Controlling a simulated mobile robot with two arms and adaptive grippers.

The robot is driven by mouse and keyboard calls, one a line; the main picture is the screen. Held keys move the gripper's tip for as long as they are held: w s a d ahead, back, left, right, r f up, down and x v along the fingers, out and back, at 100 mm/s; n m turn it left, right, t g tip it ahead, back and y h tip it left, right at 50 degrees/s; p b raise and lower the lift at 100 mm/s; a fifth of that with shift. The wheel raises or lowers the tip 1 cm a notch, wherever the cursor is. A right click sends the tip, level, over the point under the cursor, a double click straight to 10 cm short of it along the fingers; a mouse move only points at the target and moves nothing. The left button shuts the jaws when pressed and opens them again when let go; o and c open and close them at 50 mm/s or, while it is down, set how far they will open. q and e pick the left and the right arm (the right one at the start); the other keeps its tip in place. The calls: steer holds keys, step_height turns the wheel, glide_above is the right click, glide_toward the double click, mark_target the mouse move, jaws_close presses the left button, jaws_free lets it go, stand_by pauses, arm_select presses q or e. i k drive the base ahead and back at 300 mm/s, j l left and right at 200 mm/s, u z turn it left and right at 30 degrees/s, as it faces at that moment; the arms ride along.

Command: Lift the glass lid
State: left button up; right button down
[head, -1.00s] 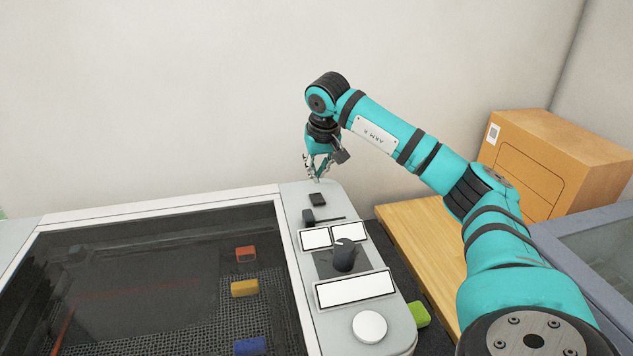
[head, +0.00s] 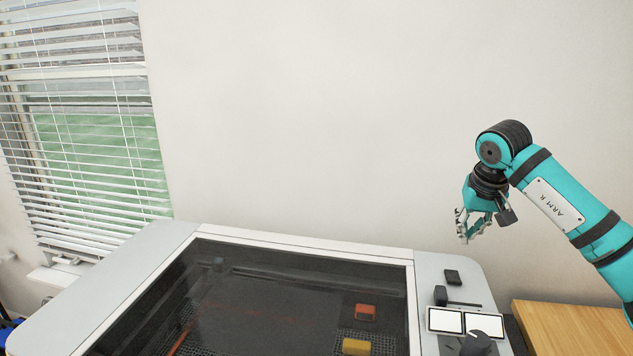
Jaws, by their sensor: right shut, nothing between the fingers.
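The glass lid (head: 270,300) is a dark see-through pane in a pale frame on top of a grey and white machine (head: 130,285). It lies flat and looks closed. Through it I see an orange-red block (head: 365,312) and a yellow block (head: 356,346) over a dark mesh bed. My right gripper (head: 466,240) is shut and empty. It hangs above the back of the machine's right-hand control panel, apart from the lid. My left gripper is not in view.
The control panel carries a dark knob (head: 476,343), small white screens (head: 445,320) and a black switch (head: 452,277). A wooden surface (head: 575,328) lies to the right. A window with blinds (head: 85,130) is at the left. The space above the lid is clear.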

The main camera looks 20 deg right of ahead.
mark_target(280, 319)
steer(key=k+j, duration=0.55)
steer(key=j, duration=0.2)
steer(key=k+j, duration=0.6)
steer(key=j, duration=0.1)
